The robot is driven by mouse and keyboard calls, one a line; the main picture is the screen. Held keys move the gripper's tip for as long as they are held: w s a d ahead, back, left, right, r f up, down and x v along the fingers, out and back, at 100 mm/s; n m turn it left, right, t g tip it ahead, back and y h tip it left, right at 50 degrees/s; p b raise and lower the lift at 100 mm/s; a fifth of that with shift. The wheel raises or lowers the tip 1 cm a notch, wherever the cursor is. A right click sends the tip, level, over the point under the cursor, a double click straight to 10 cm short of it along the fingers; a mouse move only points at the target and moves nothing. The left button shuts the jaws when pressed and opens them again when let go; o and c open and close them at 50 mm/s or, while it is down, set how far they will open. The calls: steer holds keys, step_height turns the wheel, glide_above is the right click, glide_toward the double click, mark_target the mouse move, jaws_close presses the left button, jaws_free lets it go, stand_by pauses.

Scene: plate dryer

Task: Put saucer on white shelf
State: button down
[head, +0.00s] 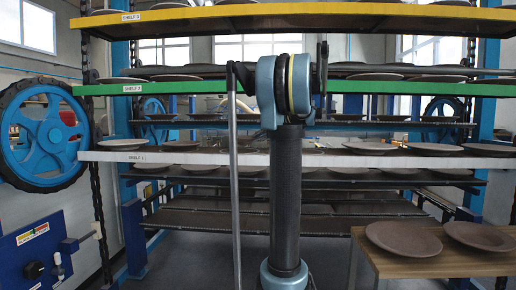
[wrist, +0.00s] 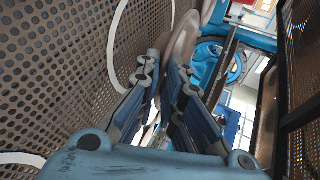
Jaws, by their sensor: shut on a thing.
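The white shelf (head: 205,158), labelled SHELF 1, crosses the head view at mid height with several saucers lying along it. In the wrist view my gripper (wrist: 164,66) is shut on a grey-brown saucer (wrist: 181,42), which stands nearly edge-on between the two fingers. My arm stands in front of the rack in the head view, and neither my gripper nor the held saucer can be made out there. In the wrist view a perforated dark surface (wrist: 60,60) with pale curved rims on it lies close on the left of the fingers.
A green shelf (head: 190,88) and a yellow shelf (head: 210,13) run above the white one, both bearing plates. A wooden table (head: 400,264) at the lower right holds two brown saucers (head: 404,238). A large blue wheel (head: 42,135) stands at the left.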

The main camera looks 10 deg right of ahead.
steer(key=shift+w+a, duration=0.25)
steer(key=shift+a, duration=0.1)
steer(key=shift+f, duration=1.75)
steer(key=c, duration=1.7)
jaws_free()
steer(key=shift+d, duration=0.15)
steer(key=v, duration=1.2)
steer(key=shift+s+f, duration=0.1)
steer(key=shift+s, duration=0.05)
